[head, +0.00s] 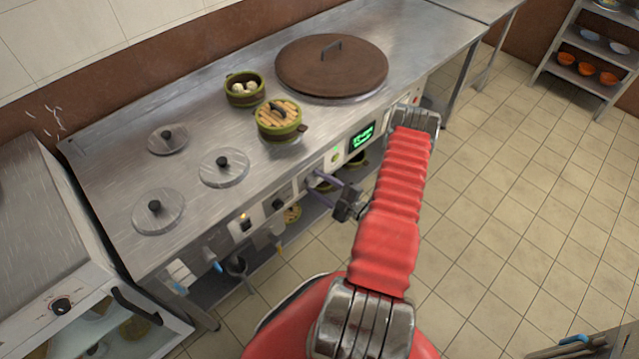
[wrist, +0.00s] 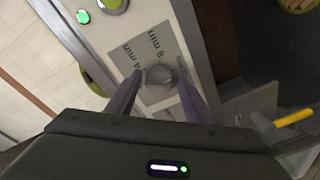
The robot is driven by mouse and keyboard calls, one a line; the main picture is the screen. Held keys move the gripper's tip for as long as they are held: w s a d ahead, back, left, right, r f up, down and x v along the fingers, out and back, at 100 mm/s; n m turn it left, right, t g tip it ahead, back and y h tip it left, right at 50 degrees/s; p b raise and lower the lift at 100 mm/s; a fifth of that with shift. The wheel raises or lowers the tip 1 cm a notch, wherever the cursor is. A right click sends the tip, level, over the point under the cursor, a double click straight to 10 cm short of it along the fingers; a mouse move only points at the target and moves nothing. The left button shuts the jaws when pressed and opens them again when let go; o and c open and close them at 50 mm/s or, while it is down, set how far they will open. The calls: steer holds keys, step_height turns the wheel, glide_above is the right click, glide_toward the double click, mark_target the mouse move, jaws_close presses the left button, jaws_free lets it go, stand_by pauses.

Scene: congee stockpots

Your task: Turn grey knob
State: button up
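The grey knob (wrist: 160,74) is in the wrist view, on a grey plate (wrist: 122,62) marked with minute settings, "8 min" among them. My gripper (wrist: 158,82) is open, with one dark finger on each side of the knob. Small gaps seem to show between the fingers and the knob; I cannot tell whether either touches it. In the head view my gripper (head: 314,180) is at the counter's front panel (head: 334,158), and the knob cannot be made out behind the fingers.
Along the panel are a black knob (head: 278,204), a green display (head: 362,137) and, in the wrist view, a lit green button (wrist: 83,16). Steamer baskets (head: 280,128) and a large brown lid (head: 331,66) are on the counter.

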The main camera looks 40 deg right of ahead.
steer(key=shift+o, duration=0.5)
steer(key=shift+s, duration=0.1)
steer(key=s+d, duration=0.2)
steer(key=s, duration=1.1)
steer(key=shift+s, duration=0.25)
